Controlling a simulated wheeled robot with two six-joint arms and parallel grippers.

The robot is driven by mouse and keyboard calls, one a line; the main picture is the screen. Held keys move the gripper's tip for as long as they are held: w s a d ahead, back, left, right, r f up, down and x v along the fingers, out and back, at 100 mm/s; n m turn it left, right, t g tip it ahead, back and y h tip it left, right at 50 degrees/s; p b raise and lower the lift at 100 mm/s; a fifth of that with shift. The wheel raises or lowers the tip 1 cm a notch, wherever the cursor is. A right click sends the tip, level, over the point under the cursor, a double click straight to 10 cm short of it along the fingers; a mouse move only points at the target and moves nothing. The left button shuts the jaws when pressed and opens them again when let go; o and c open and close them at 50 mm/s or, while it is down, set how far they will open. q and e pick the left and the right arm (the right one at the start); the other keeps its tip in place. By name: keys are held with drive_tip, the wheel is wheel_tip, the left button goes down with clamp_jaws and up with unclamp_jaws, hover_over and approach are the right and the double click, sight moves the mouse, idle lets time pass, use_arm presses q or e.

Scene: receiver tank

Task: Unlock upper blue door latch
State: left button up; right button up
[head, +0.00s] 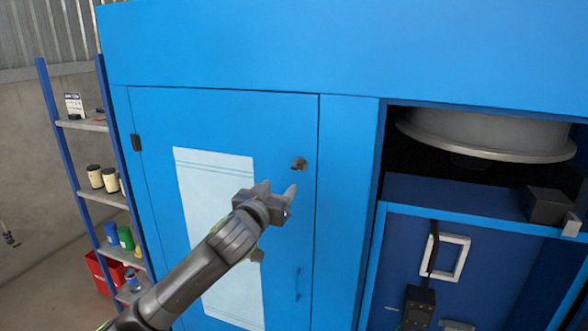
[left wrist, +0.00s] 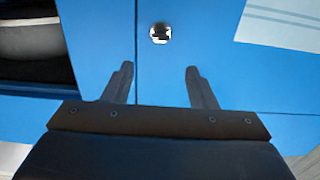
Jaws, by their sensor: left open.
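The blue door (head: 285,125) is closed in its frame, with a pale panel on it. The upper latch (head: 299,164) is a small dark knob near the door's right edge. My left gripper (head: 277,190) is open and empty, just below and left of the latch in the head view. In the left wrist view the latch (left wrist: 160,33) shows as a small metallic round piece, beyond and between the two open fingertips (left wrist: 161,68). The fingers appear apart from it. The door's edge seam runs beside it. My right gripper is in neither view.
A door handle (head: 298,285) sits lower on the door. To the right is an open bay with a large grey tank (head: 490,135). A black box (head: 418,305) with a cable is below it. Shelves (head: 102,197) with cans stand at the left.

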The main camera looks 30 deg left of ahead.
sight(296, 168)
use_arm(q)
drive_tip(key=p+x, duration=0.2)
drive_tip(key=x, duration=0.9)
drive_tip(key=shift+w, duration=0.3)
drive_tip(key=shift+c, duration=0.3)
drive_tip(key=c, duration=0.9)
